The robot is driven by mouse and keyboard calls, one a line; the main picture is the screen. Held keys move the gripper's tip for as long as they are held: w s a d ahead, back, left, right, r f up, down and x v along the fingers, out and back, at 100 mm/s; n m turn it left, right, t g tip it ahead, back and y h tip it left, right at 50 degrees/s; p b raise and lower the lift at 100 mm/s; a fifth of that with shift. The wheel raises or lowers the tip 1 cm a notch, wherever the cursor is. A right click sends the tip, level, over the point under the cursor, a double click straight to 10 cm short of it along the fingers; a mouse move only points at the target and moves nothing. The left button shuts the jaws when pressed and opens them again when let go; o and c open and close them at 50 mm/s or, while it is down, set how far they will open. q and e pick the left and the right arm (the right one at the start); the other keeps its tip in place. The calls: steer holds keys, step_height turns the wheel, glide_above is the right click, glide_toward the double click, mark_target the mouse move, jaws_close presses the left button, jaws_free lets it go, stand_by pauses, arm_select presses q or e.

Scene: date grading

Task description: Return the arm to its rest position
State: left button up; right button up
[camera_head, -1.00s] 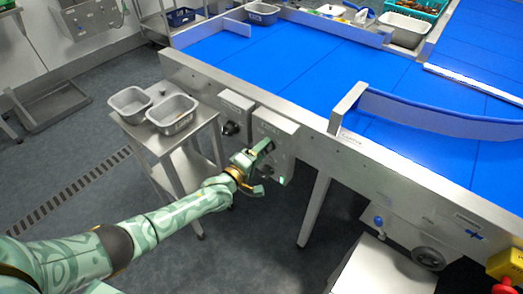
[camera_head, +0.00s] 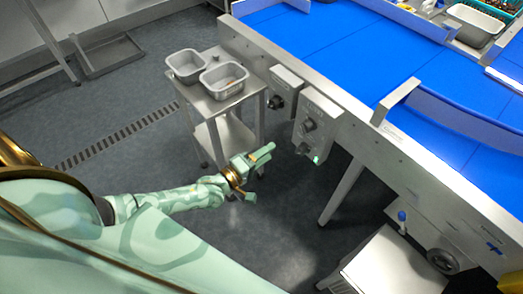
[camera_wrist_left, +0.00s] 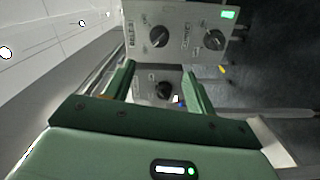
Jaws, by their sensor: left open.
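My left arm, patterned in pale green, comes in from the left in the head view. My left gripper (camera_head: 256,172) is open and empty, in the air over the grey floor, left of and below the control boxes. In the left wrist view, the two green fingers (camera_wrist_left: 158,88) stand apart with nothing between them. Beyond them are a control box with two knobs (camera_wrist_left: 185,25) and a smaller box with one knob (camera_wrist_left: 150,86). In the head view the larger box (camera_head: 318,120) and the smaller box (camera_head: 285,86) hang on the conveyor's side. My right gripper is not in view.
A steel cart (camera_head: 228,125) with two metal trays (camera_head: 187,65) (camera_head: 223,79) stands behind my gripper. The blue conveyor belt (camera_head: 335,45) runs along the right. A grey-white cabinet (camera_head: 390,268) is at the lower right. The floor around my gripper is clear.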

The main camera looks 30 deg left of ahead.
arm_select(q)
steer(key=shift+s+a, duration=0.15)
steer(key=shift+s, duration=0.3)
steer(key=s+a+f+m+g+y, duration=0.4)
steer(key=s+f+m, duration=0.4)
steer(key=f, duration=0.4)
steer(key=s+a+f+m+g+y, duration=0.1)
steer(key=s+a+f+m+g, duration=0.2)
steer(key=s+f+m+g, duration=0.75)
steer(key=s+d+f+n, duration=0.1)
steer(key=s+f, duration=0.2)
steer(key=s, duration=0.6)
steer(key=s+d+f+g, duration=0.1)
steer(key=s+d+f, duration=0.1)
steer(key=s, duration=0.7)
steer(key=s+d+f+n+g+y, duration=0.1)
steer(key=s+f, duration=0.3)
steer(key=s, duration=0.6)
steer(key=shift+d+n, duration=0.35)
steer(key=shift+d, duration=0.4)
